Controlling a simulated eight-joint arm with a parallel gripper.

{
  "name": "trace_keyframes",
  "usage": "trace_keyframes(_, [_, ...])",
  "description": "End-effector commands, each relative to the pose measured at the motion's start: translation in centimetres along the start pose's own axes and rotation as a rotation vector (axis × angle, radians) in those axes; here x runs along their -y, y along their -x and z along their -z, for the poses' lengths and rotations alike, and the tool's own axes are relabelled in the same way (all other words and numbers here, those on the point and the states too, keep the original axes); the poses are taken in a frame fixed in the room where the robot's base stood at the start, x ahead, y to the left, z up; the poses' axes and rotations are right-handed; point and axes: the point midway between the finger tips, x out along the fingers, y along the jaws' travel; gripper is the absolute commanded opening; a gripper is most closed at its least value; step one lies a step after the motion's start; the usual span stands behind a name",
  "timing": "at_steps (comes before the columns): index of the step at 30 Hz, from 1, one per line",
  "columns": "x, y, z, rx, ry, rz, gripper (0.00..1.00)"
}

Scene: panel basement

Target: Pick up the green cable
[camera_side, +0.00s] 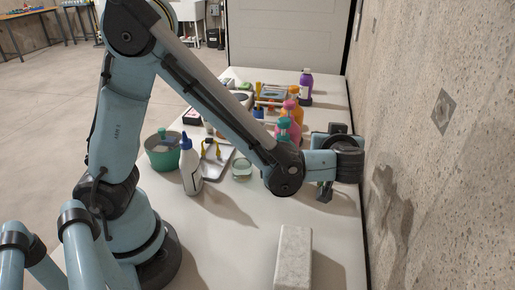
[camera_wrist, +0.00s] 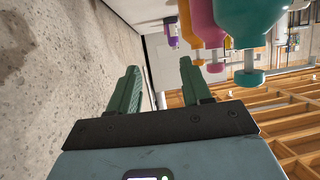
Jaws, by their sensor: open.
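I cannot make out a green cable in either view. My gripper (camera_side: 325,192) is at the right side of the white table, near the concrete wall, with its fingers low over the tabletop. In the wrist view my gripper (camera_wrist: 159,66) shows two green fingers spread apart with nothing between them. The wrist view is tilted, and the bottles show beyond the right finger. My arm hides part of the table in the side view.
Teal, pink and orange bottles (camera_side: 290,108) and a purple bottle (camera_side: 305,84) stand behind my gripper. A white bottle (camera_side: 190,168), a green bowl (camera_side: 164,154) and a small jar (camera_side: 242,168) stand left. A pale block (camera_side: 294,256) lies at the front. The concrete wall (camera_side: 440,160) is close right.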

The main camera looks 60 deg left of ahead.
Motion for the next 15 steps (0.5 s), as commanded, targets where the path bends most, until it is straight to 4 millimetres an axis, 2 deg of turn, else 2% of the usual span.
trace_keyframes(3, [0.0,-0.8,-1.8,0.0,0.0,0.0,0.48])
trace_keyframes(15, [0.0,-2.2,-5.3,0.001,-0.001,0.0,0.48])
